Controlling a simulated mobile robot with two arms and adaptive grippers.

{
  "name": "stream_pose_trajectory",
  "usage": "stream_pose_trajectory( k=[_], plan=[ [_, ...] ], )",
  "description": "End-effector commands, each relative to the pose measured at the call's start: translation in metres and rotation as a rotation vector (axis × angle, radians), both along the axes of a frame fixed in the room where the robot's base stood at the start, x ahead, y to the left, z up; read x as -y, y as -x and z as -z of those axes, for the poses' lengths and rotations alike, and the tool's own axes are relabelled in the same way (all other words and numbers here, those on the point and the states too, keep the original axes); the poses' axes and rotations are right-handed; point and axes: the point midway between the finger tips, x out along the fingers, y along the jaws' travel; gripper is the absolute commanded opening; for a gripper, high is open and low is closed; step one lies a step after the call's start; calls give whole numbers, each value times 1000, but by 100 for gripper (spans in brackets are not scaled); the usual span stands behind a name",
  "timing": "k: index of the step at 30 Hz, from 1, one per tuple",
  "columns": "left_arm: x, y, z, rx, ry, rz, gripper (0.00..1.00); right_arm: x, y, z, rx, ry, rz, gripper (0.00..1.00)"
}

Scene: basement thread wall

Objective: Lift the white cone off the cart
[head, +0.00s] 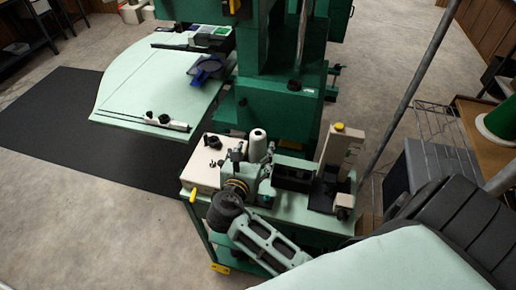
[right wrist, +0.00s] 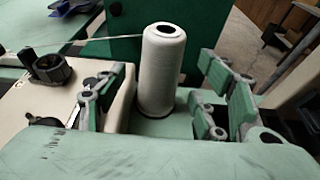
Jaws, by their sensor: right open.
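The white cone (head: 257,143) stands upright on the pale green top of the cart (head: 309,227). In the right wrist view the cone (right wrist: 162,72) is a tall white spool with a dark hole on top, and a pale strand runs left from near its upper part. My right gripper (head: 254,162) is open at the cone. In the right wrist view its fingers (right wrist: 165,92) are spread left and right of the cone, with a gap on each side. My left gripper is not in view.
A beige box with black knobs (head: 205,165) stands left of the cone. A black block (head: 293,172) and a tall beige device with a yellow top (head: 335,150) stand right of it. A green machine (head: 280,85) rises behind. A grey pole (head: 408,95) leans at right.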

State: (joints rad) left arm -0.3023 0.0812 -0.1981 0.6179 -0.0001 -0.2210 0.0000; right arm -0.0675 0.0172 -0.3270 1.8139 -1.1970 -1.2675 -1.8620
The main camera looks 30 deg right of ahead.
Motion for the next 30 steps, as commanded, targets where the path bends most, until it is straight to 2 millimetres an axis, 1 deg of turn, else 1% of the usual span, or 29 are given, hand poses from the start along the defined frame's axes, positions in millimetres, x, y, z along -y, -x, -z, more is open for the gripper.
stream_pose_trajectory(
  k=[1, 4, 9, 17, 20, 30],
  plan=[
    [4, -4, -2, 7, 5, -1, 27, 8, -6, 1, 1, 4, 3, 63],
    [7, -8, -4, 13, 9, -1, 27, 21, -17, 6, 1, 3, 3, 63],
    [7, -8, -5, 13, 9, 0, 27, 35, -29, 13, 0, 2, 1, 63],
    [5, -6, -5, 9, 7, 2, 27, 36, -31, 14, 1, 0, 0, 63],
    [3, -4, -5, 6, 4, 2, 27, 36, -31, 14, 1, 0, 0, 56],
    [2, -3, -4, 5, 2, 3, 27, 36, -30, 14, 1, 0, 0, 27]
  ],
)
